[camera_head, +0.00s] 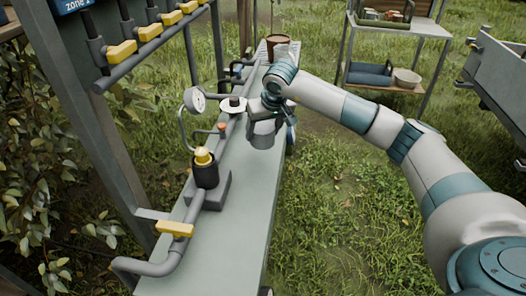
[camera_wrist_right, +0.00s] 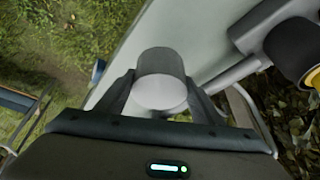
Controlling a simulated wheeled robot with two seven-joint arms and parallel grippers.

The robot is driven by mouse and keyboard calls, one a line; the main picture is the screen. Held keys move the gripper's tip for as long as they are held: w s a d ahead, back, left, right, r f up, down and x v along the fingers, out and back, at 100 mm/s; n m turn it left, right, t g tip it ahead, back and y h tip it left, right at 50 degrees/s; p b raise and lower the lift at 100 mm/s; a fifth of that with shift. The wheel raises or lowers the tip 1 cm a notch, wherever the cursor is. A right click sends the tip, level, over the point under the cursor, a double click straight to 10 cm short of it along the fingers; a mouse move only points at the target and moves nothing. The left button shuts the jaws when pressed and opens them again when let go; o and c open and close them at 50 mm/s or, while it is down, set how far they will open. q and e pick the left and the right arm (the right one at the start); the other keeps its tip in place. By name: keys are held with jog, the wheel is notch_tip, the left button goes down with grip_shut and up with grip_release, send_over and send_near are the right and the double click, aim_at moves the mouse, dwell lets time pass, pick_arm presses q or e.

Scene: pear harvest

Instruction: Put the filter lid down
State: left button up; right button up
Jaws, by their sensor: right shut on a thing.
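The filter lid is a grey cylinder (camera_head: 262,130), held by my right gripper (camera_head: 268,112) near the right edge of the grey bench (camera_head: 236,205). In the right wrist view the lid (camera_wrist_right: 160,82) sits between the two dark fingers (camera_wrist_right: 160,98), with the bench behind it. I cannot tell whether the lid touches the bench. A black filter housing (camera_head: 206,176) with a yellow piece (camera_head: 204,157) in its top stands on the bench, left of and nearer than the lid. The housing also shows at the right of the wrist view (camera_wrist_right: 292,48). My left gripper is not in view.
A pressure gauge (camera_head: 195,100) and a white disc-shaped part (camera_head: 232,104) stand on the pipework behind the housing. A yellow-handled valve (camera_head: 175,229) is on the near pipe. A brown pot (camera_head: 277,46) stands at the bench's far end. The bench's near right surface is clear.

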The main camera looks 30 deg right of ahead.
notch_tip(320, 180, down, 4)
jog(key=shift+r, duration=0.25)
jog(key=shift+f, duration=0.1)
jog(key=shift+f+p, duration=0.55)
jog(key=shift+f, duration=1.3)
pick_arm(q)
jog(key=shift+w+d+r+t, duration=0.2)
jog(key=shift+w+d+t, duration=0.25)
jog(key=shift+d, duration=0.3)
pick_arm(e)
jog(key=shift+f, duration=0.1)
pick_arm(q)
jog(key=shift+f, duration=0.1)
